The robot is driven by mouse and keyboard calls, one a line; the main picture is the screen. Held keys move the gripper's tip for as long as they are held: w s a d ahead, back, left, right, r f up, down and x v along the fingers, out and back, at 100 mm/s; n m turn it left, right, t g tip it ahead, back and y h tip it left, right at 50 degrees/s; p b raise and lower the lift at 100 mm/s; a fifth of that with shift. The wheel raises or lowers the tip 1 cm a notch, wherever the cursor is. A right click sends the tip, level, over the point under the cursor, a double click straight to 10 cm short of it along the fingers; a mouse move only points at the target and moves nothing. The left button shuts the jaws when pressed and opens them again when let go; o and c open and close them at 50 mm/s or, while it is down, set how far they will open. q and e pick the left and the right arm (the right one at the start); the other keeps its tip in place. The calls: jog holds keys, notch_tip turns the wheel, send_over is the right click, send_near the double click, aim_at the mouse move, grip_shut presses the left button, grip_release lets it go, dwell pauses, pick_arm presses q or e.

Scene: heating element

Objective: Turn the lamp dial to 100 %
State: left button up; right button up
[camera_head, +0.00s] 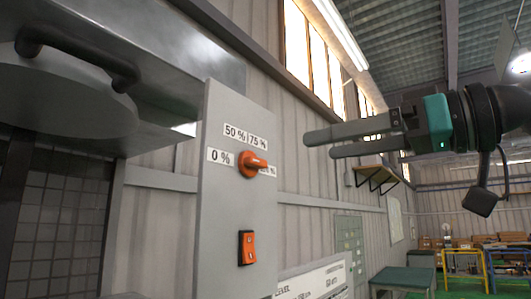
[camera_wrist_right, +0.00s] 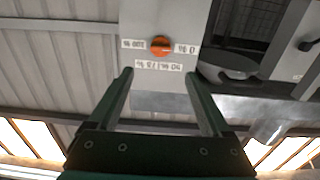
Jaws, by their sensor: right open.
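The lamp dial (camera_head: 252,163) is an orange knob on a pale grey upright panel (camera_head: 215,255). Labels 0 %, 50 % and 75 % sit left of and above it. Another label at its right is partly covered by the knob, whose raised grip points roughly toward it. In the right wrist view the dial (camera_wrist_right: 161,46) appears upside down, with the labels around it, 100 % on the left. My right gripper (camera_head: 318,145) is open and empty, to the right of the dial and apart from it. In the wrist view its fingertips (camera_wrist_right: 158,75) flank the dial's line. My left gripper is out of view.
An orange rocker switch (camera_head: 246,248) sits below the dial. A metal housing with a dark handle (camera_head: 75,50) stands left of the panel. A wall shelf (camera_head: 375,173) and work tables (camera_head: 403,278) are farther back. Space between gripper and panel looks clear.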

aim_at(261, 159)
jog(key=p+x, duration=0.2)
jog(key=x, duration=0.9)
jog(key=shift+w+a, duration=0.15)
jog(key=shift+a, duration=0.15)
grip_shut()
